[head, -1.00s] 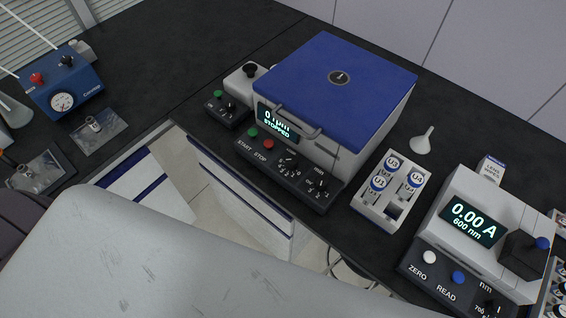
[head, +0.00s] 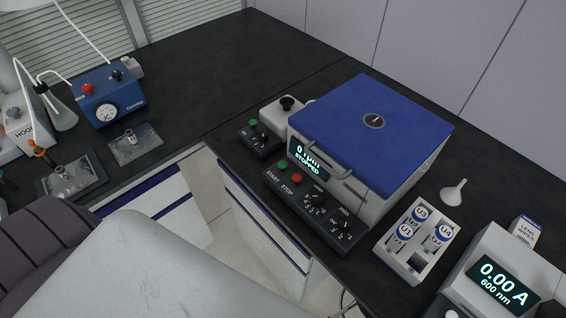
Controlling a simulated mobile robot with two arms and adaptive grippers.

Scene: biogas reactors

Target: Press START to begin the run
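The centrifuge (head: 404,178) stands on the black bench with its blue lid (head: 365,128) down. Its display (head: 308,158) reads "STOPPED" with a zero speed that is partly covered by the lid handle. The green START button (head: 282,164) is on the dark front panel, left of the red STOP button (head: 297,178). Two black knobs sit to the right on the same panel. No gripper shows in the head view. A large pale surface, probably my own arm link, fills the lower left.
A white rack (head: 394,264) with several blue-capped tubes stands right of the centrifuge, near a funnel (head: 453,192) and a photometer (head: 502,280). A small device (head: 261,137) with its own green button is at the left. A blue pump box (head: 108,100) stands on the left bench.

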